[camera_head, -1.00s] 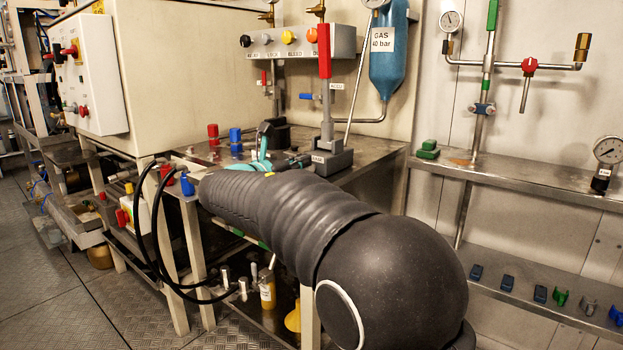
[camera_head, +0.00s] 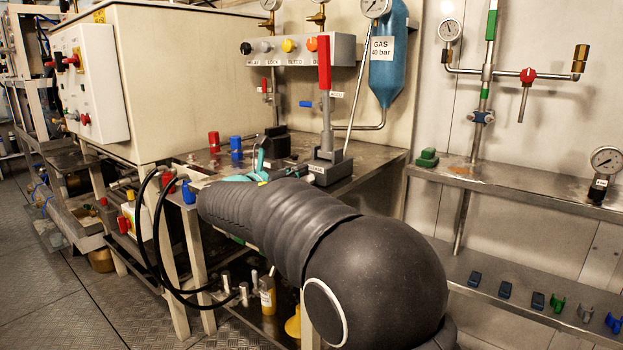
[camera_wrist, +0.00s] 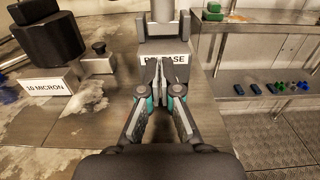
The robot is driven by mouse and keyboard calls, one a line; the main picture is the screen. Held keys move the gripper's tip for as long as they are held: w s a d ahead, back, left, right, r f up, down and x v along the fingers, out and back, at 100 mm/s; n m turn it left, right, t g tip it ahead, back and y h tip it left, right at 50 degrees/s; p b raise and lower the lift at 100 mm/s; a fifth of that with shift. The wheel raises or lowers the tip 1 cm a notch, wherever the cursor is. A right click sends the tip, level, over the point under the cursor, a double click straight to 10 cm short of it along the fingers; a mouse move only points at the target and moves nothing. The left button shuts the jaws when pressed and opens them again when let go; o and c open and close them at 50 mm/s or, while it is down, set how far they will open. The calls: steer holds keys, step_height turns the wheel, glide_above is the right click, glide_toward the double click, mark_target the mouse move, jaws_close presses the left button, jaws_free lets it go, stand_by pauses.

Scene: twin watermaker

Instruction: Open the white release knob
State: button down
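A grey block (camera_wrist: 190,47) with a white RELEASE label (camera_wrist: 178,58) stands on the metal bench, straight ahead in the wrist view. A lever with a red handle (camera_head: 324,62) rises from this block in the head view. My gripper (camera_wrist: 160,75) points at the labelled face, and its dark fingers with teal parts converge in front of the label. The fingertips are close together, with a thin pale strip between them. I cannot tell whether that strip is the white release knob, or whether the fingers touch it. In the head view my arm hides most of the gripper.
A black filter housing (camera_wrist: 48,42) with a 10 MICRON label stands at left in the wrist view. A knob panel (camera_head: 345,50) hangs behind the bench. Red (camera_head: 214,140) and blue (camera_head: 236,146) fittings stand on the bench. Shelves (camera_head: 530,191) line the right wall.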

steer(key=shift+w+a+p, duration=0.15)
steer(key=shift+a+p, duration=0.05)
steer(key=shift+p, duration=0.3)
steer(key=shift+w+a+f, duration=0.1)
steer(key=shift+f, duration=0.2)
stand_by(0.4)
steer(key=shift+r+p, duration=0.2)
steer(key=shift+p, duration=0.3)
steer(key=shift+w+a+r+p, duration=0.1)
steer(key=shift+a+r+p, duration=0.15)
steer(key=shift+p, duration=0.1)
steer(key=shift+p+v, duration=0.4)
steer(key=shift+v, duration=2.55)
steer(key=shift+d+r, duration=0.1)
